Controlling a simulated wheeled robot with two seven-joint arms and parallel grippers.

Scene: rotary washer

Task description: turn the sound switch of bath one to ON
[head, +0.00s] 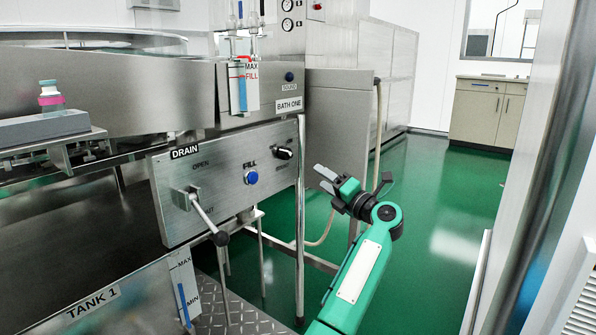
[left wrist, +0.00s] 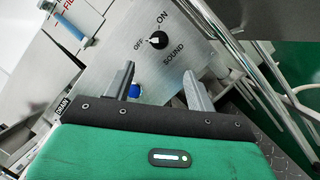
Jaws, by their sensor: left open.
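The sound switch is a black round knob (head: 282,153) on the right of the steel front panel, below the BATH ONE label (head: 289,104). The left wrist view shows the same knob (left wrist: 158,40) with the words OFF, ON and SOUND around it. A pale mark on the knob appears to face the OFF word. My left gripper (head: 354,179) is open and empty, to the right of the panel and apart from the knob. In the left wrist view its two fingers (left wrist: 158,82) stand spread below the knob. My right gripper is not in view.
A blue FILL button (head: 251,177) sits left of the knob, and a DRAIN lever (head: 204,214) juts out further left. A steel leg (head: 300,230) and a hose (head: 377,130) stand nearby. Green floor (head: 450,190) is open to the right.

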